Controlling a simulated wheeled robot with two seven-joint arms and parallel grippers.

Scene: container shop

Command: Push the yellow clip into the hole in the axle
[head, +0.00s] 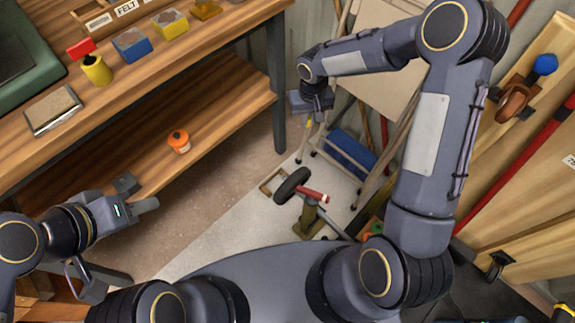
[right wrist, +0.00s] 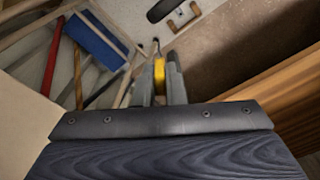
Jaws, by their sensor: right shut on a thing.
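The yellow clip (right wrist: 159,72) is held between the fingers of my right gripper (right wrist: 163,86) in the right wrist view. In the head view the right gripper (head: 314,122) hangs in the air near the blue panel, and a bit of yellow shows at its tips. A black wheel (head: 292,186) stands low near the floor beside a red part (head: 313,194) on an olive stand (head: 308,216). The clip is well apart from the wheel. I cannot make out the axle's hole. My left gripper (head: 142,194) is open and empty beside the bench's lower shelf.
A wooden bench (head: 190,72) at left carries small coloured boxes (head: 131,46) and a yellow can (head: 97,70). An orange pot (head: 179,141) stands on its lower shelf. A blue panel (head: 350,152) and leaning poles crowd behind the right gripper.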

